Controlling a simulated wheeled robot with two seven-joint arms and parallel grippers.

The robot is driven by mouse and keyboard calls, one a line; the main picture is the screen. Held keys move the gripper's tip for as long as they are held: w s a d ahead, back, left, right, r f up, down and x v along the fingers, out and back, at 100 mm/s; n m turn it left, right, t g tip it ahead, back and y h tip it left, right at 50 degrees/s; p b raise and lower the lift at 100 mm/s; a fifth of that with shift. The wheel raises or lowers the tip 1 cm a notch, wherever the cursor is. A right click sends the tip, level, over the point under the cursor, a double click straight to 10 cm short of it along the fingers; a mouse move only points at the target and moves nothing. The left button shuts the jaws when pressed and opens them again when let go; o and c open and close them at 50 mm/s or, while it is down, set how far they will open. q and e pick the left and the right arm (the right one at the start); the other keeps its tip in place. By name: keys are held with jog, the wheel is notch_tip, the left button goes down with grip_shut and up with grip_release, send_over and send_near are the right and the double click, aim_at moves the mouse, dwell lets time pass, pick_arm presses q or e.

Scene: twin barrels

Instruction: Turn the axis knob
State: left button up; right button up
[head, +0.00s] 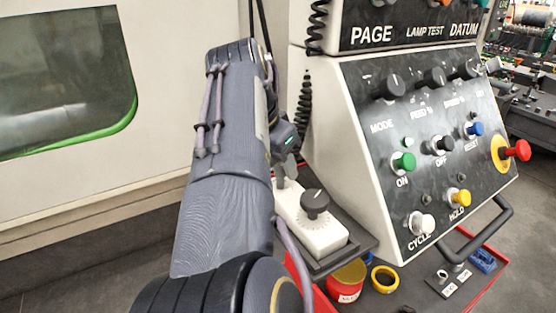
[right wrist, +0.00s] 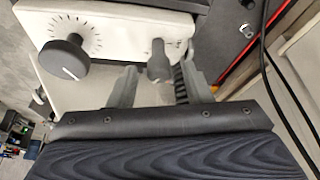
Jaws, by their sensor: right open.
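A small white control box (head: 318,236) lies on a dark shelf in the head view. A black round knob with a pointer line (head: 315,203) stands on it; in the right wrist view this knob (right wrist: 65,58) has tick marks around it. A smaller dark grey knob (right wrist: 158,62) sits on the same box (right wrist: 110,20); I cannot read its label. My right gripper (right wrist: 157,82) is open, with one finger on each side of the smaller knob, apart from it. In the head view my right arm mostly hides this gripper (head: 285,172). My left gripper is out of view.
A slanted control panel (head: 430,150) with several knobs, buttons and a red stop button (head: 515,151) stands at the right. A red roll (head: 348,280) and a yellow ring (head: 384,279) lie below the box. A coiled cable (head: 305,110) hangs behind it.

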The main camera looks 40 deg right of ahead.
grip_shut()
